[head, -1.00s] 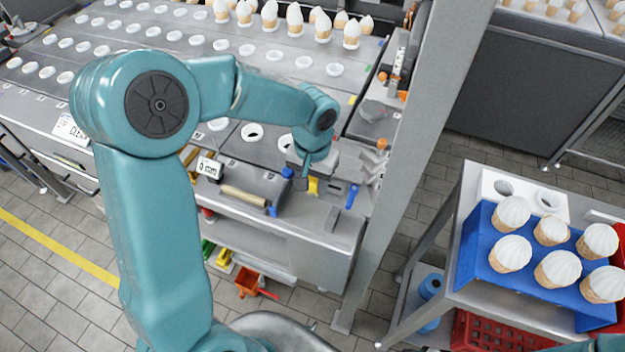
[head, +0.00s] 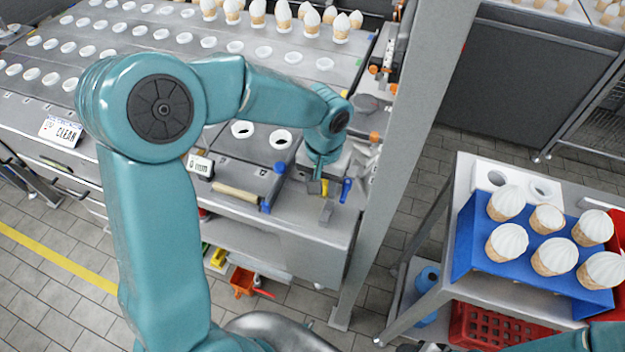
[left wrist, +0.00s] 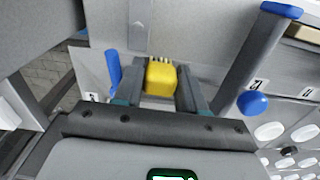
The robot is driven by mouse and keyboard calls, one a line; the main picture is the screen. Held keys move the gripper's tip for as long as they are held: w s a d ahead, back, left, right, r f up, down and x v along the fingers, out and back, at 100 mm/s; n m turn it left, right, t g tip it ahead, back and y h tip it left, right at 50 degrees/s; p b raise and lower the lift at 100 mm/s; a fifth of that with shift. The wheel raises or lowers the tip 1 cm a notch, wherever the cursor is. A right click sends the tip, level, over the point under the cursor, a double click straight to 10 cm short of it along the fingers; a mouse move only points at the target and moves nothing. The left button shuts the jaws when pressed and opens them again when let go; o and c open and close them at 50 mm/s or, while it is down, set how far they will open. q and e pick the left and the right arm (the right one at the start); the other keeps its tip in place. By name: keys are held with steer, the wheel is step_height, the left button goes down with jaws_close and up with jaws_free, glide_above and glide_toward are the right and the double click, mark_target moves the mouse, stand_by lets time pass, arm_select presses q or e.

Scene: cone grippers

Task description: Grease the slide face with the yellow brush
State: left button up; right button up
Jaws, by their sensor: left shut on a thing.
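My left gripper (head: 320,187) is low over the steel counter, at its right end. In the left wrist view the gripper (left wrist: 158,90) is shut on the yellow brush (left wrist: 161,77), with pale bristle tips showing at its far edge. In the head view only a small yellow bit of the brush (head: 325,188) shows below the gripper. I cannot tell whether the brush touches anything. I cannot tell for sure which surface is the slide face. My right gripper is out of view.
A blue-handled tool (head: 346,190) stands just right of the brush. A wooden-handled item (head: 235,193) is to the left. A metal post (head: 400,170) rises close on the right. A blue tray (head: 462,245) of cones stands beyond.

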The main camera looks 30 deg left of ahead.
arm_select(q)
steer(key=shift+w+d+f+b, duration=0.1)
steer(key=shift+w+d+b, duration=0.15)
steer(key=shift+d, duration=0.8)
steer(key=shift+w+d+f+b, duration=0.1)
steer(key=shift+w+d, duration=0.15)
steer(key=shift+d, duration=0.8)
steer(key=shift+s+a, duration=0.1)
steer(key=shift+a, duration=0.1)
steer(key=shift+s+a+b, duration=0.15)
steer(key=shift+s+a, duration=0.15)
steer(key=shift+a, duration=0.95)
steer(key=shift+s+a+b, duration=0.1)
steer(key=shift+s+a, duration=0.2)
steer(key=shift+a, duration=1)
steer(key=shift+s+a+b, duration=0.15)
steer(key=shift+s+a, duration=0.15)
steer(key=shift+a, duration=0.95)
steer(key=shift+r, duration=0.1)
steer(key=shift+w, duration=0.15)
